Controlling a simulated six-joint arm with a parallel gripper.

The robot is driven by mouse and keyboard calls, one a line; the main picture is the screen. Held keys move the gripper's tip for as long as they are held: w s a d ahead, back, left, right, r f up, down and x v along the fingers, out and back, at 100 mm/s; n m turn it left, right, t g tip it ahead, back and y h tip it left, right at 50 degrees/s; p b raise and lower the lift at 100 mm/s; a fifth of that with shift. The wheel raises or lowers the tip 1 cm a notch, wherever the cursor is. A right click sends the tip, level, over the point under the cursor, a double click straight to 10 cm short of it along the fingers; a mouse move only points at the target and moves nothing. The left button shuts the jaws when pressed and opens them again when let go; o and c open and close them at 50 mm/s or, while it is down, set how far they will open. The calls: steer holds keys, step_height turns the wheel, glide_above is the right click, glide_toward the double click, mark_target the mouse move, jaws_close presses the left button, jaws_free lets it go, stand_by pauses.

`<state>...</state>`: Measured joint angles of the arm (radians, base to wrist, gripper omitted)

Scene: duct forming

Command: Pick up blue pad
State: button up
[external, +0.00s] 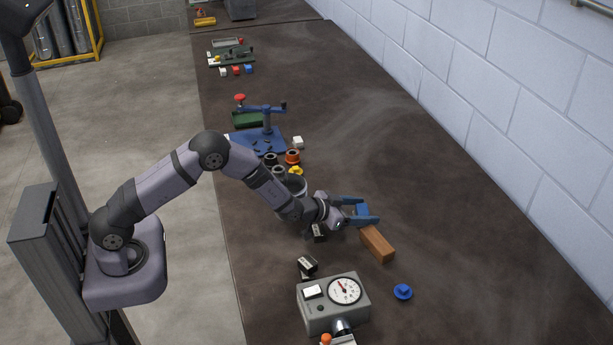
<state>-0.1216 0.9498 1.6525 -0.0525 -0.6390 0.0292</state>
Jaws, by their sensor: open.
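A small round blue pad (403,292) with a raised knob-like centre lies on the dark table at the lower right. My gripper (372,209) has blue fingers and is open, pointing right over the table. It is above and slightly left of the blue pad in the picture, well apart from it. A brown wooden block (377,244) lies between them, just below my gripper in the picture. I cannot tell the height of my gripper above the table.
A grey gauge box (322,314) with a round dial stands left of the pad. Small black blocks (307,265) lie near it. A blue fixture (260,140) and several small parts stand farther back. The table right of the pad is clear up to the wall.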

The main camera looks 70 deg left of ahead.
mark_target(363, 209)
steer(key=shift+w, duration=0.1)
steer(key=c, duration=0.8)
step_height(363, 209, up, 10)
steer(key=shift+b, duration=1.15)
